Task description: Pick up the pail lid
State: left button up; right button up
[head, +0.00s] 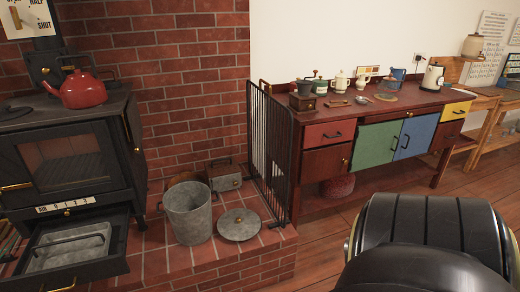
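The pail lid (239,225) is a round grey metal disc with a small handle in its middle. It lies flat on the brick hearth, to the right of the pail. The grey metal pail (188,213) stands upright and open on the hearth, close to the lid. Neither of my grippers shows in the head view. A large black rounded shape fills the lower right of the picture.
A black stove (68,160) with an open lower drawer (75,250) stands left of the pail. A metal box (225,175) sits behind the lid. A black folding screen (268,150) rises on the right, beside a sideboard (325,133). Wooden floor (312,245) lies clear right of the hearth.

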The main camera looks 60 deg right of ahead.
aim_at(239, 224)
jog(key=k, duration=0.3)
jog(key=z, duration=1.05)
